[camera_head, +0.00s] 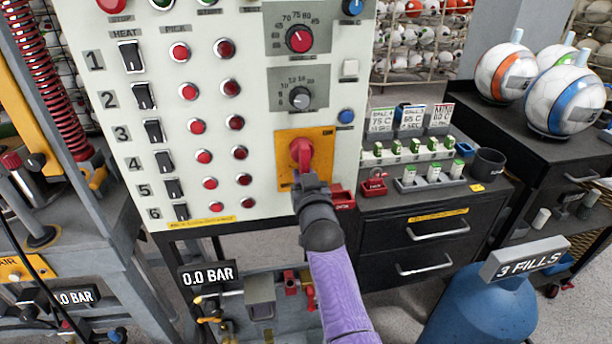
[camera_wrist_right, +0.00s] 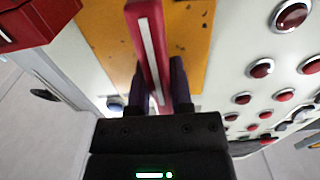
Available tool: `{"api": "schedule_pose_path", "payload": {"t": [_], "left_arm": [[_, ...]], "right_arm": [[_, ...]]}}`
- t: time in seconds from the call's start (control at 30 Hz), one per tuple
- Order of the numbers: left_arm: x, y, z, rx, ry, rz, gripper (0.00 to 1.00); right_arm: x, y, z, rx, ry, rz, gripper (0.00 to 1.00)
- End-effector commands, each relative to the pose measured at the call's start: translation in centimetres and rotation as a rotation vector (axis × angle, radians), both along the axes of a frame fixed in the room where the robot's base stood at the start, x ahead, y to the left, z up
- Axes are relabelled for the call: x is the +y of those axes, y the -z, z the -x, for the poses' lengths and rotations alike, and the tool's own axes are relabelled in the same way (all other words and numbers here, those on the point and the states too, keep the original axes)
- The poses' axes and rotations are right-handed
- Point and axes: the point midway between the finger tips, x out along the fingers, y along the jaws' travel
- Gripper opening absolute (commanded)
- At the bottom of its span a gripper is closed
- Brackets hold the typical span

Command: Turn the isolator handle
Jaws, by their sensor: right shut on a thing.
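The red isolator handle (camera_head: 301,152) sits on a yellow-orange plate (camera_head: 322,146) at the lower right of the white control panel. In the right wrist view the handle (camera_wrist_right: 151,50) is a red bar with a pale stripe along it, standing out from the scuffed yellow plate (camera_wrist_right: 200,40). My right gripper (camera_head: 306,184) reaches up from below to the handle. In the wrist view its two dark fingers (camera_wrist_right: 160,88) lie on either side of the bar, shut on it. The fingertips are partly hidden in the head view. My left gripper is not in view.
The panel (camera_head: 260,135) carries numbered rows of black switches (camera_head: 143,96), red buttons and two dials (camera_head: 299,39) above the plate. A red tray (camera_head: 342,196) juts out just right of my gripper. A black drawer cabinet (camera_head: 432,232) stands to the right.

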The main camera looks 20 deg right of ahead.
Motion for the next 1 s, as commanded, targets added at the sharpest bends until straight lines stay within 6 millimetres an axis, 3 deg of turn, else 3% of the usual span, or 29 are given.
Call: {"api": "schedule_pose_path", "payload": {"t": [0.4,0.43,0.6,1.0], "left_arm": [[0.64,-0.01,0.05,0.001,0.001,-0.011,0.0],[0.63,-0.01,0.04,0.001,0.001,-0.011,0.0],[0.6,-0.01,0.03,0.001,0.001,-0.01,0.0],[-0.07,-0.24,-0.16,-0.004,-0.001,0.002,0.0]], "right_arm": [[0.1,0.11,0.0,0.0,-0.001,-0.013,0.0],[0.1,0.11,0.0,0.0,-0.001,-0.013,0.29],[0.08,0.06,-0.01,-0.001,-0.001,-0.011,0.62],[-0.03,-0.07,0.04,-0.002,-0.001,-0.009,0.62]]}}
